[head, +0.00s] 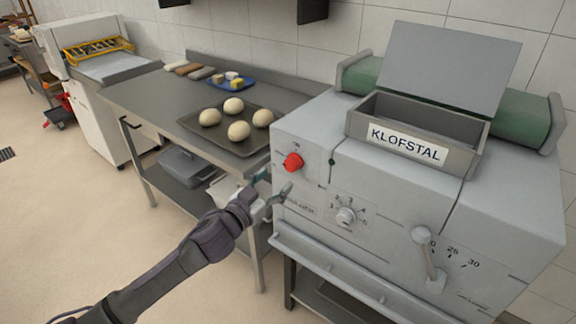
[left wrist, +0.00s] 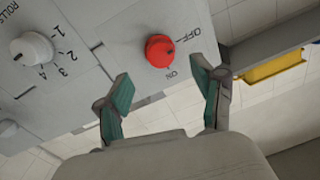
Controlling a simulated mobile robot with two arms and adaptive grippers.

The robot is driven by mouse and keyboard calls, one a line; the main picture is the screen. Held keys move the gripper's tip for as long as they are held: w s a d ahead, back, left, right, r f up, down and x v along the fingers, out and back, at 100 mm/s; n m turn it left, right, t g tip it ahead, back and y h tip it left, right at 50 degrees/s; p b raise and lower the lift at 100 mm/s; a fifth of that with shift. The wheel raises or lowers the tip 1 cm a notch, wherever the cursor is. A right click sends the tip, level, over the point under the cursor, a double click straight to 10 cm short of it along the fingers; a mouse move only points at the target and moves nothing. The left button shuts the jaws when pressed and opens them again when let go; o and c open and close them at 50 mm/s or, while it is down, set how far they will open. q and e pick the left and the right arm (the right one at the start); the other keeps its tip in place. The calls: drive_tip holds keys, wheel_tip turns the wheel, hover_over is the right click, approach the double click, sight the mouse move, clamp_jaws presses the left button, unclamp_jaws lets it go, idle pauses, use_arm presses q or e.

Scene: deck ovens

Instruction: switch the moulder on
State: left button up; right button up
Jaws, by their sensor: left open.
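The moulder (head: 400,215) is a grey machine labelled KLOFSTAL on the right of the head view. Its red knob (head: 293,163) sits at the upper left of the front panel. In the left wrist view the red knob (left wrist: 160,50) lies between OFF and ON markings, with a dark mark on its face; I cannot tell its setting for sure. My left gripper (head: 272,190) is open in front of the panel, just below the red knob. In the left wrist view its fingers (left wrist: 165,88) are spread, with the knob beyond them and apart from them. My right gripper is not in view.
A white numbered dial (head: 346,217) and a lever (head: 428,258) are on the same front panel. A steel table (head: 150,98) at left holds a dark tray (head: 247,146) with several dough balls. A rail (head: 330,268) runs along the moulder's lower front. Open floor lies at left.

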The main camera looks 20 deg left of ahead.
sight(289, 167)
use_arm(q)
drive_tip(key=x, duration=0.7)
drive_tip(key=shift+p, duration=0.3)
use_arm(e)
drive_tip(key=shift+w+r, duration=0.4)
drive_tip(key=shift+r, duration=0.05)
use_arm(q)
drive_tip(key=c, duration=1.1)
drive_tip(key=shift+f, duration=0.1)
drive_tip(key=shift+c, duration=0.2)
